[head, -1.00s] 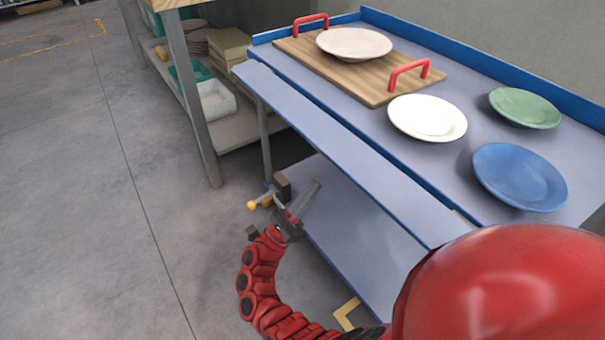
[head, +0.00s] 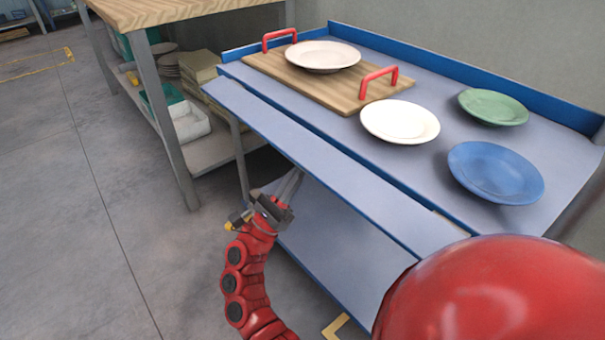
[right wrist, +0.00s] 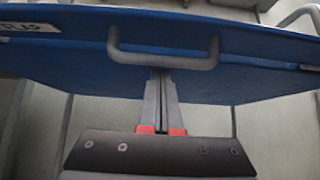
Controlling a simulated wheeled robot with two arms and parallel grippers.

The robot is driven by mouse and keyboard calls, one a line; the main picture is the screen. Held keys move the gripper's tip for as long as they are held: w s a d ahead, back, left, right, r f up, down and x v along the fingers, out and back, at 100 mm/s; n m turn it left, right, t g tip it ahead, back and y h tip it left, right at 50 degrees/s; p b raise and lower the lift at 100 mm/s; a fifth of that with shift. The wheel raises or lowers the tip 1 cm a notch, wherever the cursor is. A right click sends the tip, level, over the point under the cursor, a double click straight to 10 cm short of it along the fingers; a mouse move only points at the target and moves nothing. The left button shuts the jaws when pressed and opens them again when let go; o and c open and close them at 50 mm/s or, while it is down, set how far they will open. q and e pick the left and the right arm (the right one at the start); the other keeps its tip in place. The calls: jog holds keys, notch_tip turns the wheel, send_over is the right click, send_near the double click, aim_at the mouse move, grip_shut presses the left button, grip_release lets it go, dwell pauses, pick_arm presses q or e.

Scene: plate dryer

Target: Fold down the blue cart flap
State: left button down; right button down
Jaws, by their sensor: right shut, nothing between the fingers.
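The blue cart flap (head: 325,160) is a long narrow panel along the cart's near-left edge. It is raised and roughly level with the cart top, with a dark seam between them. In the right wrist view its blue face (right wrist: 75,65) fills the upper part, with a grey handle (right wrist: 165,60) and a partly cut-off label. My right gripper (head: 293,183) is below the flap's outer edge, pointing up. In the right wrist view its shut, empty fingers (right wrist: 161,78) end at the handle; I cannot tell whether they touch. My left gripper is not in view.
The cart top holds a wooden tray (head: 290,78) with a pale plate (head: 323,56), plus white (head: 400,122), green (head: 493,107) and blue (head: 495,172) plates. A lower shelf (head: 330,240) lies beneath. A wooden-topped workbench (head: 160,10) stands behind left. Floor at left is clear.

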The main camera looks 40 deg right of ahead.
jog(key=shift+a+r+y, duration=0.65)
jog(key=shift+a+y, duration=0.35)
jog(key=shift+y, duration=0.1)
jog(key=shift+s, duration=0.1)
